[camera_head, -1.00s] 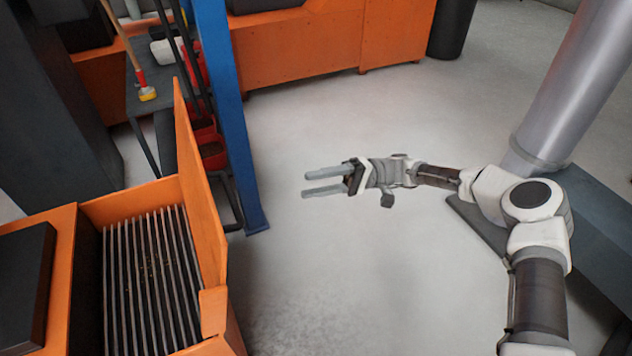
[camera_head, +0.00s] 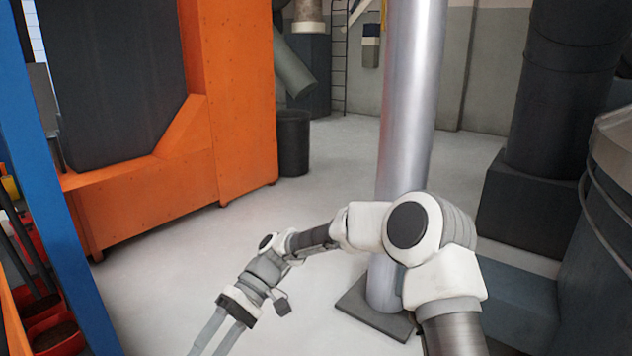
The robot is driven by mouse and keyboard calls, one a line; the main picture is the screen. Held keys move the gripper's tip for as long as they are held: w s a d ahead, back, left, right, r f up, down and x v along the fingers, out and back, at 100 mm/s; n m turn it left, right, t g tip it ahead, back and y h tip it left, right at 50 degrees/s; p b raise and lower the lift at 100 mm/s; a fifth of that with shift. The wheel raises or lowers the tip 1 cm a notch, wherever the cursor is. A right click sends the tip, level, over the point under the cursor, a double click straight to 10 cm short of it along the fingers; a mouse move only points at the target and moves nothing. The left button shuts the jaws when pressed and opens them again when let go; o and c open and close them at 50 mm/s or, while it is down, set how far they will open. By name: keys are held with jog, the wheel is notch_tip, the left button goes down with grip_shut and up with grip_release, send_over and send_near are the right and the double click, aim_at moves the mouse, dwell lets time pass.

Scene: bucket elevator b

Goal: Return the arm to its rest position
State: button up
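My gripper (camera_head: 218,345) is at the bottom of the head view, left of centre. Its two grey fingers point down and left, with a narrow gap between them. The fingertips are at or just past the lower picture edge. No object shows between the visible parts of the fingers. My arm is bent, running from the lower right up to a white elbow joint and back down left to the gripper, over bare floor.
A blue post (camera_head: 50,200) and red bins (camera_head: 55,335) stand at left. An orange machine (camera_head: 240,100) stands behind. A silver column (camera_head: 408,110) on a dark base plate (camera_head: 372,318) is close behind my arm. Dark machinery fills the right. Pale floor (camera_head: 330,160) is open between.

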jog(key=s+d+r+m+t+h, duration=0.2)
jog(key=s+d+r+m+t, duration=0.25)
jog(key=d, duration=0.65)
jog(key=s+d+r+m+t+h, duration=0.25)
jog(key=d+r+t, duration=0.35)
jog(key=d, duration=0.5)
jog(key=s+d+r+m+t+h, duration=0.2)
jog(key=s+d+r+t, duration=0.3)
jog(key=d, duration=0.6)
notch_tip(320, 180, up, 23)
jog(key=w+t+p, duration=0.1)
jog(key=p, duration=2.4)
jog(key=shift+w+f, duration=0.15)
jog(key=shift+w, duration=0.05)
